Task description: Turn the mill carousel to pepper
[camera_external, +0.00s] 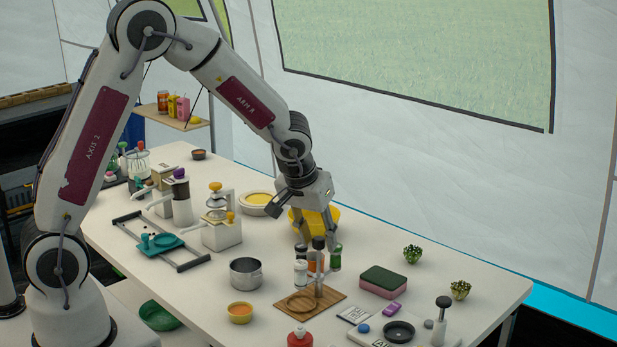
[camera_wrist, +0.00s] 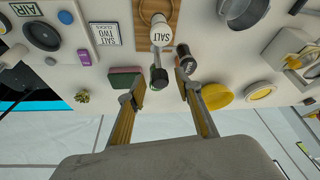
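The mill carousel stands on a wooden board (camera_external: 333,296) with several mills around a post. A white mill (camera_external: 300,272) is at its front left, and its label reads SALT in the wrist view (camera_wrist: 162,33). A green mill (camera_external: 336,258) with a dark top is at the right, and an orange-brown one is partly hidden behind the post. My gripper (camera_external: 317,238) points down over the carousel's far side. In the wrist view its fingers (camera_wrist: 160,88) are apart, with a dark-capped mill (camera_wrist: 158,75) seen between them. Contact cannot be told. No pepper label is legible.
A yellow bowl (camera_external: 334,214) is just behind my gripper. A steel pot (camera_external: 246,272) and an orange bowl (camera_external: 240,312) stand left of the carousel. A green-topped pink sponge (camera_external: 383,282) and a purple item (camera_external: 394,309) lie to the right.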

